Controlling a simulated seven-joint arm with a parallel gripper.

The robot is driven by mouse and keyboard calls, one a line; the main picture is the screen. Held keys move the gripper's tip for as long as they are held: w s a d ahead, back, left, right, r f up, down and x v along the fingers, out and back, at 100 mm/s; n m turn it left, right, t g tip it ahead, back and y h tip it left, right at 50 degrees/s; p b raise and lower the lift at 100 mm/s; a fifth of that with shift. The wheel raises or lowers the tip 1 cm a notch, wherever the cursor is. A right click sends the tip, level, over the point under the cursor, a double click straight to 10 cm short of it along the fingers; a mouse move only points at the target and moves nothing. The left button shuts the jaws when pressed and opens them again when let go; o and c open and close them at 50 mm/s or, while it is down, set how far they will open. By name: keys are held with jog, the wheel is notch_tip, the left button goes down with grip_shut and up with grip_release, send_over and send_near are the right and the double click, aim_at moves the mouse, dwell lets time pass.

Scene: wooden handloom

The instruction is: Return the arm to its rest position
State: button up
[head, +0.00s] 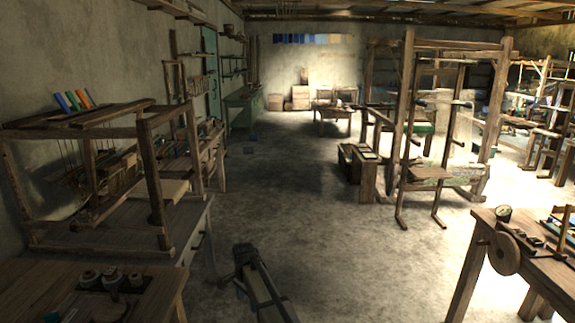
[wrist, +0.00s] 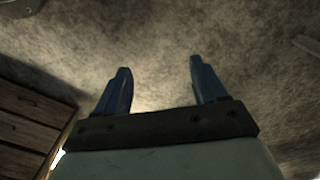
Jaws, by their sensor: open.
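My gripper (wrist: 160,68) shows in the wrist view with its two blue fingers apart and nothing between them. Beyond the fingers is bare grey floor (wrist: 155,30). In the head view a dark jointed part of my arm reaches in from the bottom edge, over the floor. I cannot make out the fingers there. The wooden handloom (head: 158,190) stands on a table at the left, apart from my arm.
A front-left table (head: 50,285) carries spools (head: 112,280). A tall loom frame (head: 408,120) and a right-hand table (head: 478,250) stand across the floor. A wooden drawer front (wrist: 30,115) is left of my gripper in the wrist view. The middle floor is clear.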

jog(key=s+d+f+n, duration=0.3)
jog(key=s+d, duration=0.5)
jog(key=d, duration=0.3)
jog(key=s+d+f+n, duration=0.3)
jog(key=s+d+f, duration=0.1)
jog(key=s+d, duration=0.55)
jog(key=s+d+f+n, duration=0.3)
jog(key=s+d, duration=0.5)
jog(key=d, duration=0.3)
jog(key=s+f+g, duration=0.3)
jog(key=s+f, duration=0.7)
jog(key=s, duration=0.4)
jog(key=s+f+g, duration=0.3)
jog(key=s+f, duration=0.7)
jog(key=s, duration=0.4)
jog(key=shift+a+g, duration=0.15)
jog(key=shift+g, duration=0.15)
jog(key=shift+f, duration=0.1)
